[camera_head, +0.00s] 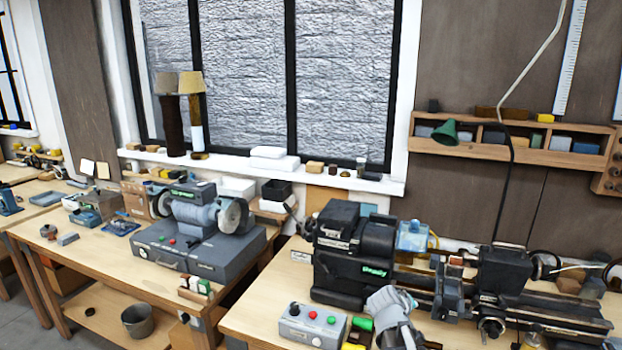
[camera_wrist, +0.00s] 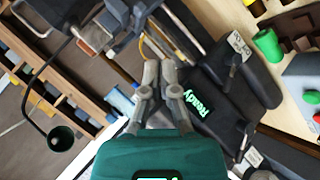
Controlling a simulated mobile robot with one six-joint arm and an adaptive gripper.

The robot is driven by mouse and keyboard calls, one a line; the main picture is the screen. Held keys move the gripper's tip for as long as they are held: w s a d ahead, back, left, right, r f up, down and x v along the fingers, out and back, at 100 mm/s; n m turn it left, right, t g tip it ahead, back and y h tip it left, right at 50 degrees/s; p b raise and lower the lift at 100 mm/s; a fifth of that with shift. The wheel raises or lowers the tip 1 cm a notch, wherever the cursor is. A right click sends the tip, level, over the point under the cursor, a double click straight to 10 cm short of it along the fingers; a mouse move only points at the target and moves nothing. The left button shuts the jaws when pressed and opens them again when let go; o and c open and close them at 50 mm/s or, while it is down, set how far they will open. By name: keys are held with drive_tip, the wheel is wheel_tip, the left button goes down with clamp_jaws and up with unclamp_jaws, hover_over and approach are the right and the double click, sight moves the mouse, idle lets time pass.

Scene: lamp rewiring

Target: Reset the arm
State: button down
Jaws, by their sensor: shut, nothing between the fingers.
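My gripper (camera_wrist: 160,68) shows in the wrist view with its two grey fingers together and nothing between them. Its teal body fills the bottom of that view. The fingers point toward the black lathe (camera_wrist: 215,110) with its green "Ready" display, and I cannot tell how far away it is. In the head view the lathe (camera_head: 352,255) stands on the right bench, and a grey part of my arm rises in front of it at the bottom. My fingers cannot be made out there. A green lamp shade (camera_head: 446,132) hangs by the wall shelf; it also shows in the wrist view (camera_wrist: 62,138).
A control box (camera_head: 312,325) with coloured buttons and a green cylinder (camera_head: 362,324) sit at the right bench's front. A bench grinder (camera_head: 200,220) stands on the left bench. A wall shelf (camera_head: 540,153) holds small boxes. A gap separates the benches.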

drive_tip(key=s+a+f+m+g+y+b, duration=0.1)
drive_tip(key=s+a+f+g+y, duration=0.2)
drive_tip(key=s+a+f, duration=0.2)
drive_tip(key=s+a+f+m+g+y+b, duration=0.1)
drive_tip(key=s+a+f+g+y, duration=0.3)
drive_tip(key=s, duration=0.7)
drive_tip(key=shift+s+a+f+m+g+y, duration=0.3)
drive_tip(key=shift+a+f+m, duration=0.15)
drive_tip(key=shift+a, duration=0.75)
